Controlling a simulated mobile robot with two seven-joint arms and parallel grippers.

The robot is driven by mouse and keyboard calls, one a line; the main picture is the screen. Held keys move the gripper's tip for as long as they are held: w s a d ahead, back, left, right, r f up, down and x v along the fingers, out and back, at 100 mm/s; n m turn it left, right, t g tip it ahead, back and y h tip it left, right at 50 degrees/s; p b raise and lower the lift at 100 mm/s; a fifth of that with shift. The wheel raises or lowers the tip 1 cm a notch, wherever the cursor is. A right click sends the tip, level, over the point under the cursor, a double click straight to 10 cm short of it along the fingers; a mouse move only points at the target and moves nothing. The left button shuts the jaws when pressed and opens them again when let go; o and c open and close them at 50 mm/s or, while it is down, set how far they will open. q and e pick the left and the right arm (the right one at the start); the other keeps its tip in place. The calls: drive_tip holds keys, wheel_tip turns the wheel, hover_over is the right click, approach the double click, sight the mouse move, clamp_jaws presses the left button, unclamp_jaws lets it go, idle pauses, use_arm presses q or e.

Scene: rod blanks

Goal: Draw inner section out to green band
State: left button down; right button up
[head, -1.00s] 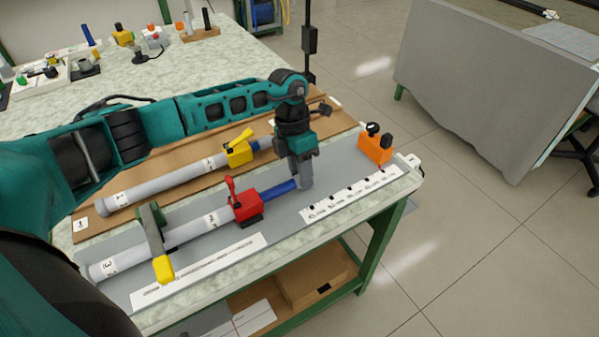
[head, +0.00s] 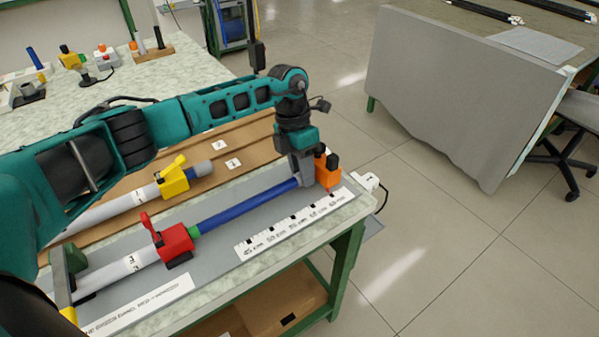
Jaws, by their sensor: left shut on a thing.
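The front rod has a grey outer tube (head: 118,270) with a red clamp (head: 175,244) at its right end. The red clamp's lever stands up. A long blue inner section (head: 245,207) sticks out to the right of the clamp. A green band (head: 195,230) shows on it right beside the clamp. My left gripper (head: 303,178) is shut on the right end of the inner section, partly hiding that end. My right gripper is not in view.
A second grey rod (head: 105,213) with a yellow clamp (head: 173,182) lies behind on a brown board. A marked scale strip (head: 290,223) lies in front of the inner section. An orange block (head: 328,172) stands close to my left gripper near the table's right end.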

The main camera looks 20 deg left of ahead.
use_arm(q)
drive_tip(key=shift+d, duration=0.1)
drive_tip(key=c, duration=0.8)
unclamp_jaws()
drive_tip(key=v, duration=1.3)
drive_tip(key=shift+p, duration=0.4)
